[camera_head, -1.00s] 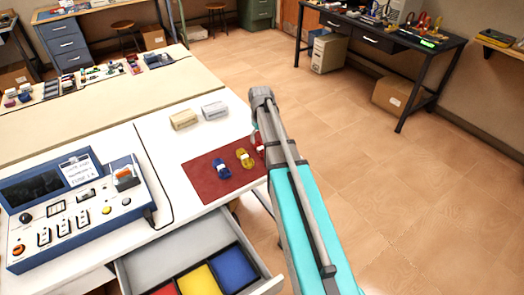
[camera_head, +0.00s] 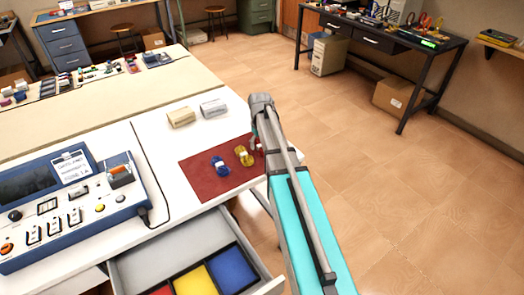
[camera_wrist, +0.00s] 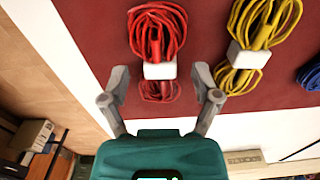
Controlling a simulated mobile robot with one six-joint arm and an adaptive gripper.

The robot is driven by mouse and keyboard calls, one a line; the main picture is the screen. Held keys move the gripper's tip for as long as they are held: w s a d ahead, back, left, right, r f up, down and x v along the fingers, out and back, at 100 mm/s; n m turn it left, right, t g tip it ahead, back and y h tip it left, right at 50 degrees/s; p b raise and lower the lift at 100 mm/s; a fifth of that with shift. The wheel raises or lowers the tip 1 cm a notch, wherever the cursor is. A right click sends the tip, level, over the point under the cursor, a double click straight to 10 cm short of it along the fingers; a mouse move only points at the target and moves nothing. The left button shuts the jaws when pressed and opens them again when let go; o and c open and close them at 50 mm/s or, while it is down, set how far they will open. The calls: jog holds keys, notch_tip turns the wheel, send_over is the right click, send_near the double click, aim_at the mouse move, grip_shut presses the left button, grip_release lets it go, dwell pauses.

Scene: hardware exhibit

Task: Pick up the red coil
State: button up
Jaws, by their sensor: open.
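The red coil (camera_wrist: 157,32) lies on a dark red mat (camera_wrist: 95,22) in the wrist view, bound by a white band. In the head view only a sliver of the red coil (camera_head: 259,145) shows beside my arm. My gripper (camera_wrist: 161,82) is open, with one finger to each side of the coil's banded lower end in the picture. I cannot tell how far the fingers are above the mat. In the head view my gripper (camera_head: 256,128) is over the mat's right side, its fingers mostly hidden.
A yellow coil (camera_head: 244,156) and a blue coil (camera_head: 220,166) lie beside it on the mat. Two small boxes (camera_head: 181,117) stand behind. A blue-and-white console (camera_head: 70,205) is at left. An open drawer (camera_head: 165,258) with coloured compartments juts out below the table edge.

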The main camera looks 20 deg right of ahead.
jog(key=shift+f, duration=0.25)
dwell(0.4)
grip_shut()
